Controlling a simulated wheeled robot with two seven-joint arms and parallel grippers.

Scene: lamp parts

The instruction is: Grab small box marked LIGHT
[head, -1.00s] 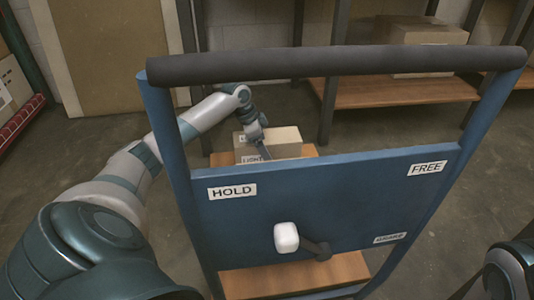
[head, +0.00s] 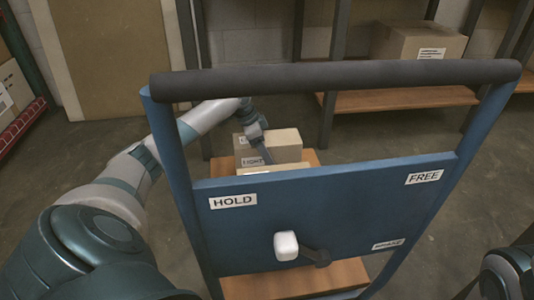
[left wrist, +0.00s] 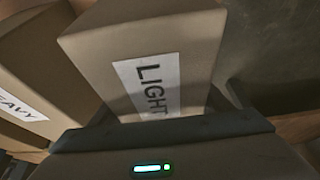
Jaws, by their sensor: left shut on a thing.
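The box marked LIGHT (head: 251,162) is tan cardboard and shows beyond the blue panel in the head view. In the left wrist view the LIGHT box (left wrist: 190,55) fills the middle, its white label facing the camera. My left gripper (head: 266,155) reaches down at this box and is shut on it. In the left wrist view dark finger parts lie along its sides. A box marked with a label ending in AVY (left wrist: 35,65) stands beside it on the left. The lower part of the stack is hidden by the panel. My right gripper is out of view.
A blue cart panel (head: 330,215) marked HOLD and FREE, with a white-knobbed lever (head: 286,246) and a dark handlebar (head: 335,78), stands between me and the boxes. The wooden deck (head: 300,280) shows below. A shelf (head: 400,100) with a large carton stands behind.

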